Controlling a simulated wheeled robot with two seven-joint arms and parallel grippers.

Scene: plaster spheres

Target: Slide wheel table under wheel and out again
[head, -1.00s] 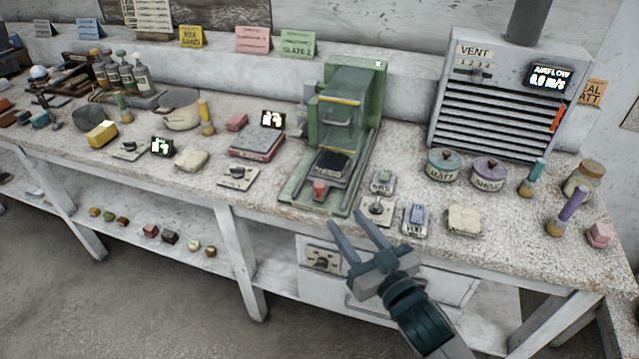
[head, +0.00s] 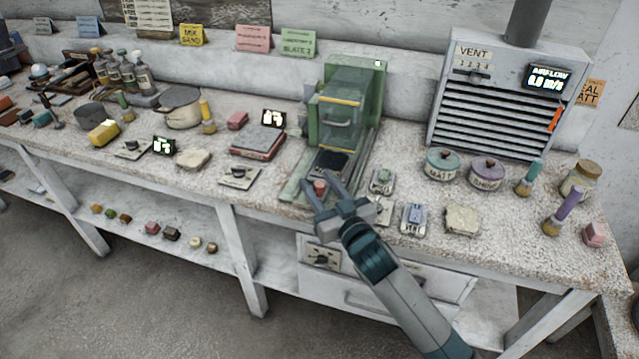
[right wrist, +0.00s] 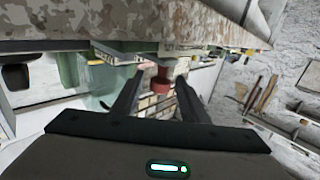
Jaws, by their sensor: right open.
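The green machine (head: 350,105) stands on the bench with a clear-fronted hood and a yellow-edged handle. Its wheel cannot be made out behind the hood. The wheel table (head: 331,162), a dark plate on a slide, sits at the front of the machine, below the hood. A red knob (head: 319,188) is at its near end. My right gripper (head: 317,182) is open, its fingertips on either side of the knob. In the right wrist view the red knob (right wrist: 161,77) shows between the open fingers (right wrist: 158,92); no contact is visible. My left gripper is out of view.
The vent box (head: 497,100) and lidded jars (head: 443,165) are at the right. A drawer (head: 375,290) lies below the bench edge.

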